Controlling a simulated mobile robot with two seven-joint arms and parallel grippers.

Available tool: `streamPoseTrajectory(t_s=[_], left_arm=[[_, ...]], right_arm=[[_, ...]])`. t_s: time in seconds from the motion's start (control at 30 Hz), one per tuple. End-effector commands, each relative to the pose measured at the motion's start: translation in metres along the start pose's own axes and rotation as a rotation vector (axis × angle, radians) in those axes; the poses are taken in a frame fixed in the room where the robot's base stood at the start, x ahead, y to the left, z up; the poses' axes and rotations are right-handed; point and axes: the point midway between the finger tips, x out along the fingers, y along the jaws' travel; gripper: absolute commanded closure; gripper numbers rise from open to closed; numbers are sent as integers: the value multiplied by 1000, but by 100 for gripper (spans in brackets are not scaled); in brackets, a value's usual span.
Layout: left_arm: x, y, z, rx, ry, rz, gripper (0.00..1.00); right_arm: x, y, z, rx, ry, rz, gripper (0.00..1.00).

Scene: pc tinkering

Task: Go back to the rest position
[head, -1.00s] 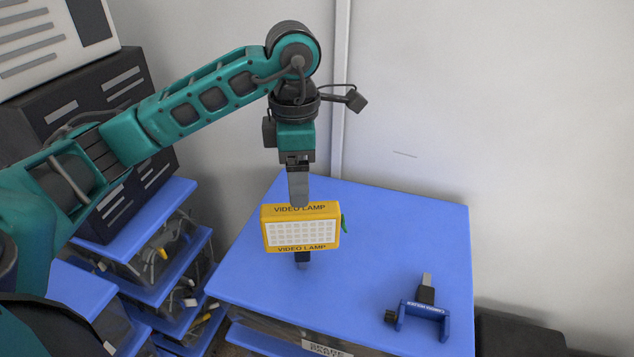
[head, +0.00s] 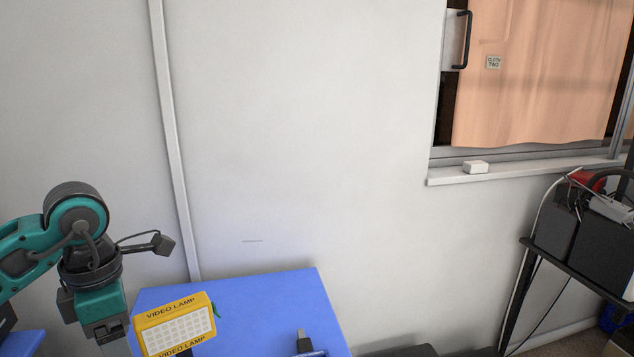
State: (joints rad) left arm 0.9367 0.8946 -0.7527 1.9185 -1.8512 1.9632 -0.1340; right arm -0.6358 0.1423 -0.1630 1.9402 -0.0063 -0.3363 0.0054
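My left arm comes in from the left in the head view, with its wrist above the left part of the blue table top (head: 255,292). My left gripper (head: 110,343) points down, and its fingertips are hidden by the lamp or cut off by the lower edge. A yellow video lamp (head: 180,325) with a white light panel stands right beside the gripper, tilted in the picture. I cannot tell whether the fingers touch it. My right gripper is not in view.
A small dark and blue holder (head: 305,345) stands on the table top, cut by the lower edge. A window with an orange curtain (head: 540,75) is at the upper right. Black equipment (head: 590,240) stands on a shelf at the right. The wall between is bare.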

Motion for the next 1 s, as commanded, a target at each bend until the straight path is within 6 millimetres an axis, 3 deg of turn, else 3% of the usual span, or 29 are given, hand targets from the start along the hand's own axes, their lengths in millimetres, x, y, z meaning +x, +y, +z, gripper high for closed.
streamPoseTrajectory(t_s=[0.07, 0.2, 0.3, 0.43, 0.53, 0.63, 0.77, 0.87, 1.0], left_arm=[[8, -9, 8, 14, -28, -39, 25], [32, -61, 51, 53, -224, -270, 25], [39, -104, 82, 42, -387, -475, 25], [29, -159, 121, -56, -633, -803, 25], [7, -184, 147, -233, -834, -1092, 25], [-13, -181, 163, -496, -1013, -1368, 25], [-12, -146, 166, -963, -1177, -1674, 25], [22, -110, 153, -1408, -1236, -1845, 25], [110, -82, 112, -2122, -1184, -1951, 25]], right_arm=[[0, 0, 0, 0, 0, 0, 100], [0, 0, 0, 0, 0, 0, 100], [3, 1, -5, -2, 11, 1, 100], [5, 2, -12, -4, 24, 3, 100], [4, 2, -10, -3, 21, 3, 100], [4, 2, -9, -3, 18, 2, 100], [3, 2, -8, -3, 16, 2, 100], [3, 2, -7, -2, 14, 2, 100], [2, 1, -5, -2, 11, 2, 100]])
